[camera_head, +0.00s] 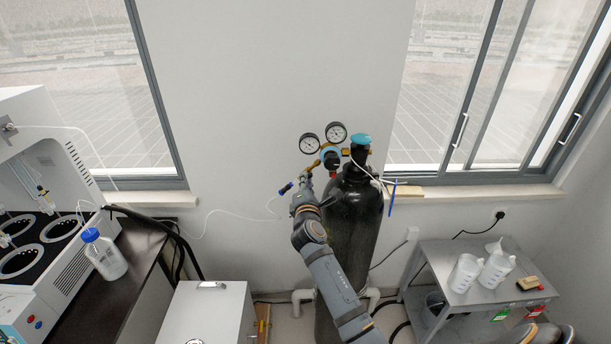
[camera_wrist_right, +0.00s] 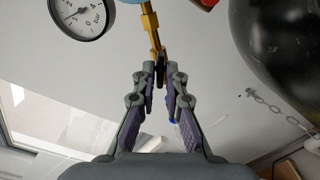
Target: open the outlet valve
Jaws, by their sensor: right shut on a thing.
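The gas regulator with two round gauges (camera_head: 323,136) sits on top of a black gas cylinder (camera_head: 352,225). My right gripper (camera_head: 304,182) is at this outlet, left of the cylinder. In the right wrist view my right gripper (camera_wrist_right: 161,75) has its tips closed on a small dark part, the outlet valve (camera_wrist_right: 160,74), at the lower end of the brass stem (camera_wrist_right: 151,30). The fingers hide most of the valve, so its turn position cannot be told.
A blue cylinder knob (camera_head: 360,140) is right of the gauges. A thin white hose (camera_head: 235,214) runs left from the outlet. A white box (camera_head: 207,312) stands below left, and a grey cart (camera_head: 440,260) with bottles stands right. A chain (camera_wrist_right: 275,108) hangs by the cylinder.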

